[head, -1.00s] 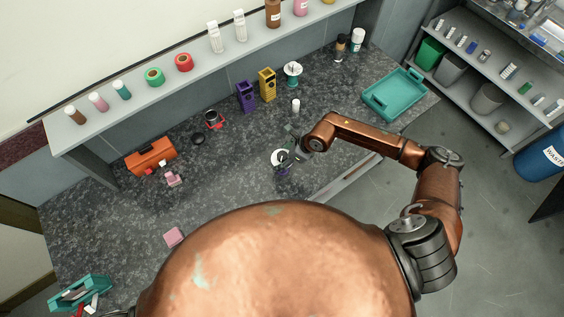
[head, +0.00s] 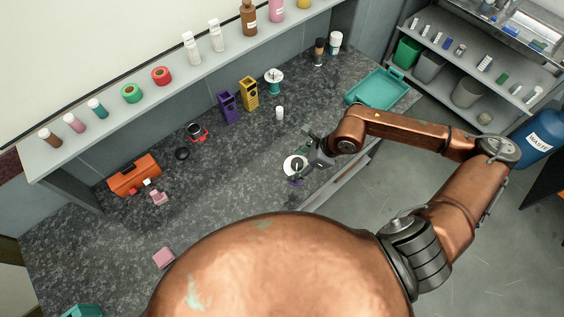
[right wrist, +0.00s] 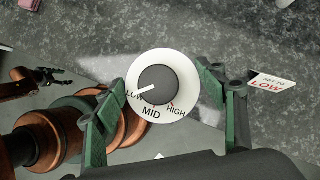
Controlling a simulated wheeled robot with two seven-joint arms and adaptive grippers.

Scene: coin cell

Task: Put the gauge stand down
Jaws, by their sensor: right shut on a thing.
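The gauge stand shows as a white dial (head: 295,165) with a dark knob in the head view, with a bit of purple below it. In the right wrist view the dial (right wrist: 152,92) reads LOW, MID, HIGH, and its pointer is toward LOW. My right gripper (right wrist: 158,105) is shut on the gauge stand, with a green finger on each side of the dial. The stand's lower part is hidden, so I cannot tell whether it touches the bench. What looks like my left gripper (right wrist: 38,78) is at the left of the right wrist view, its jaw unclear.
A "SET TO LOW" card (right wrist: 270,84) shows beside the right finger. A white bottle (head: 280,113), purple holder (head: 228,108), yellow holder (head: 249,94) and teal tray (head: 372,90) stand behind. The speckled bench (head: 235,170) is clear left of the gauge.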

